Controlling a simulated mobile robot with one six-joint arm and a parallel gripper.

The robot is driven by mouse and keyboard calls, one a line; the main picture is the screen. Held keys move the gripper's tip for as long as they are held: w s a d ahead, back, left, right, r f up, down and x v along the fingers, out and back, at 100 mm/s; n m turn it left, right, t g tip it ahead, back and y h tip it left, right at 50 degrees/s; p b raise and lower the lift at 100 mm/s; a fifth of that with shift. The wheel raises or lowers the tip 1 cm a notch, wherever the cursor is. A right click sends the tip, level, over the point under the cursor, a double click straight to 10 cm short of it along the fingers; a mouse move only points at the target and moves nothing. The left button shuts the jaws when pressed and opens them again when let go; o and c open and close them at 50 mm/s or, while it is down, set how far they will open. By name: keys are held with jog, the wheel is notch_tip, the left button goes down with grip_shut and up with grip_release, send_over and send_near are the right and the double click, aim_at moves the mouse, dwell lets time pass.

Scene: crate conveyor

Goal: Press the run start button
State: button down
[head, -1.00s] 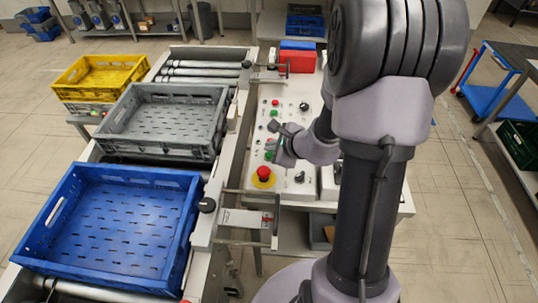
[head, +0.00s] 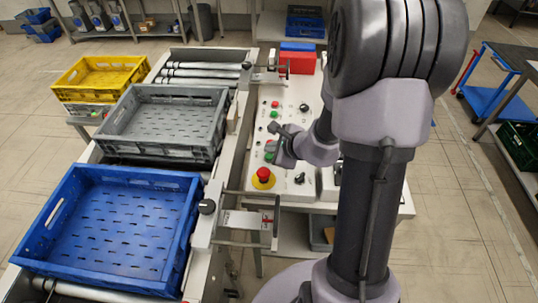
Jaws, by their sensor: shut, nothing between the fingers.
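The control panel (head: 291,189) is a pale sloped box to the right of the conveyor. It carries red and green buttons, black knobs and a red emergency stop (head: 263,174) on a yellow base. One green button (head: 274,114) shows in the upper part, below a red button (head: 275,104). Another green button (head: 269,157) shows beside my gripper, partly covered by it. The labels are too small to read, so I cannot tell which is run start. My gripper (head: 273,129) is shut and empty, over the panel's middle. I cannot tell whether it touches anything.
A blue crate (head: 187,226) and a grey crate (head: 214,143) stand on the roller conveyor, both empty. A yellow crate (head: 78,90) stands at the far left. A red box (head: 302,63) sits at the panel's far end. A metal bracket (head: 247,221) juts out near the emergency stop.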

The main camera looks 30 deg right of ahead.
aim_at(271, 157)
jog(key=shift+f, duration=0.1)
dwell(0.6)
jog(key=shift+f+b, duration=0.35)
jog(key=shift+b, duration=0.4)
jog(key=shift+f+b, duration=0.45)
jog(key=shift+b, duration=0.15)
jog(key=shift+r, duration=0.1)
dwell(0.5)
jog(key=shift+r+p, duration=0.6)
jog(key=shift+r, duration=0.2)
notch_tip(271, 157, up, 5)
jog(key=p, duration=0.4)
dwell(0.4)
